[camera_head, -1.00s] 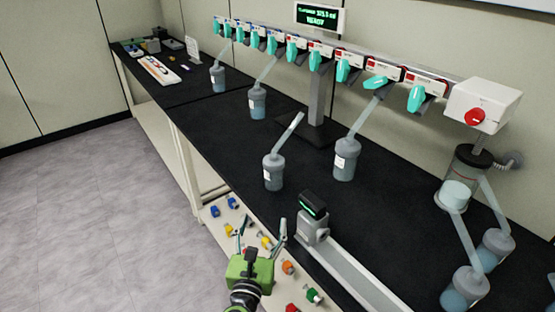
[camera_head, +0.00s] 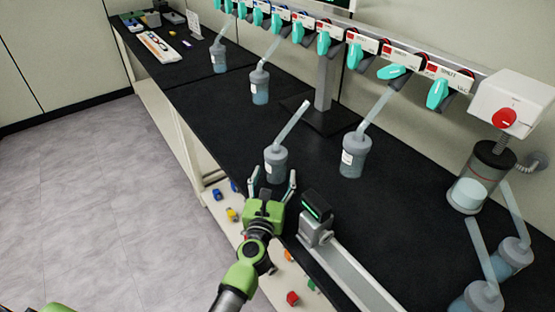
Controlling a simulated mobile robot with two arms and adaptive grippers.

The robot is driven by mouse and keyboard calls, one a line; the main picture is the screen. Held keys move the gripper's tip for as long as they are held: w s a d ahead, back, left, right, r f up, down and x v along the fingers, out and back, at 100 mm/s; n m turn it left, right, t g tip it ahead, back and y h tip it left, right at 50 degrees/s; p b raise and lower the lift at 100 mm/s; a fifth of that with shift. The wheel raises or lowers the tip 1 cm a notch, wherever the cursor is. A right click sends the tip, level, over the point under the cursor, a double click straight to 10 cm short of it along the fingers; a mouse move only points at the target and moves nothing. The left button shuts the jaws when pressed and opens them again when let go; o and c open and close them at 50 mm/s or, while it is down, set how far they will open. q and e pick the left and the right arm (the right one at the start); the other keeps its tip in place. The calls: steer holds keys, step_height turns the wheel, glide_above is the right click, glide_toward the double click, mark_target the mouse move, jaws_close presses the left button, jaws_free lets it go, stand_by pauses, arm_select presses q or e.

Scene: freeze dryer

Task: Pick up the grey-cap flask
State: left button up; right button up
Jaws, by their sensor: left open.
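A grey-cap flask (camera_head: 276,164) with a slanted clear tube stands on the black bench top near the front edge. My left gripper (camera_head: 272,184) is open, with its two fingers pointing at this flask from the near side. The fingertips lie either side of the flask's lower part in the picture; I cannot tell whether they touch it. Similar grey-cap flasks stand at the right (camera_head: 355,156), further back (camera_head: 260,85) and at the far left (camera_head: 218,57). My right gripper is not in view.
A small grey device with a green display (camera_head: 316,216) stands just right of my left gripper, beside a pale rail (camera_head: 350,275). A manifold with teal valves (camera_head: 352,55) runs above the bench. More flasks (camera_head: 482,298) stand at the lower right. Coloured parts lie on a shelf below.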

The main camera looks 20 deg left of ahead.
arm_select(q)
steer(key=shift+w+a+r, duration=0.1)
steer(key=shift+w, duration=0.4)
steer(key=shift+w+a+r, duration=0.1)
steer(key=shift+w, duration=0.35)
steer(key=shift+w+a+f, duration=0.15)
steer(key=shift+w, duration=1.5)
steer(key=shift+s, duration=0.1)
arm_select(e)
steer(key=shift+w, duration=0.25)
arm_select(q)
jaws_close()
